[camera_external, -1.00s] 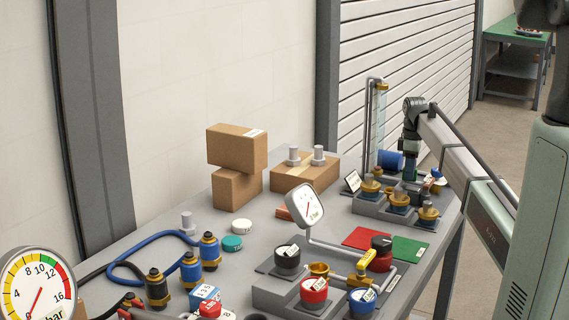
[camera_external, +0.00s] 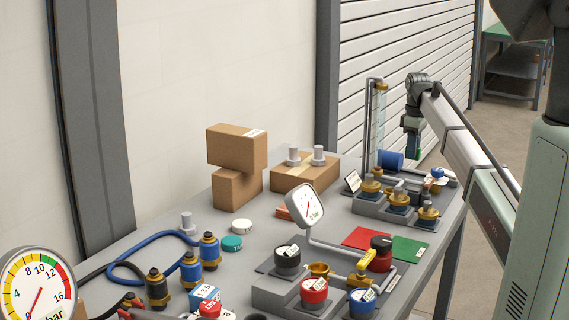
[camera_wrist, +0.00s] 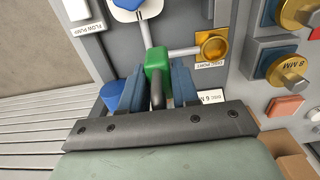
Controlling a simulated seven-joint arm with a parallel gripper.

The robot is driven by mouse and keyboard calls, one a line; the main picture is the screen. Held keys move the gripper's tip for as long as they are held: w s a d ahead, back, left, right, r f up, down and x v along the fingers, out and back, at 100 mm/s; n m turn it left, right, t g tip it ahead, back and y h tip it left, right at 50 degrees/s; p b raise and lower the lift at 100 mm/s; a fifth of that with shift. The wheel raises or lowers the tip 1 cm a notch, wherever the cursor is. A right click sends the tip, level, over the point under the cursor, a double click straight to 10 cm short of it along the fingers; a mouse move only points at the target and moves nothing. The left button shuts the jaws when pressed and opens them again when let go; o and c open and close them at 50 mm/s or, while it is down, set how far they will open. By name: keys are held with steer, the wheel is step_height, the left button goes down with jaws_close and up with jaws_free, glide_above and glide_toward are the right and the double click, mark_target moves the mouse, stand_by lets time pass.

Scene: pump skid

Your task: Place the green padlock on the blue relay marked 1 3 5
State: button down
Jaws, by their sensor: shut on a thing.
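My gripper (camera_external: 412,138) hangs above the far right end of the bench. In the wrist view my gripper (camera_wrist: 158,92) has its blue fingers shut on the green padlock (camera_wrist: 158,58), with a dark shackle between them. The padlock shows as a small green patch (camera_external: 416,153) below the fingers in the external view. A small blue box with a white labelled top (camera_external: 205,293) stands at the near left of the bench. It may be the blue relay, but its marking is too small to read.
Cardboard boxes (camera_external: 237,148), a gauge (camera_external: 305,205), red and green mats (camera_external: 409,248) and valve knobs stand between there and the near left.

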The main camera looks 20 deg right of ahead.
steer(key=s+a+r+m, duration=0.1)
steer(key=s+a+m, duration=0.25)
steer(key=s, duration=0.35)
steer(key=s+a+r+m, duration=0.1)
steer(key=s+a+m, duration=0.1)
steer(key=s+a, duration=0.35)
steer(key=s+a+r+n, duration=0.15)
steer(key=a+n, duration=0.35)
steer(key=a, duration=1)
steer(key=s+a+f+n, duration=0.1)
steer(key=s+a+n, duration=0.25)
steer(key=a, duration=1.15)
steer(key=s+a+r+n, duration=0.15)
steer(key=a+n, duration=0.35)
steer(key=a, duration=0.9)
steer(key=n, duration=1)
glide_toward(204, 291)
steer(key=shift+f, duration=2.85)
steer(key=shift+f, duration=0.2)
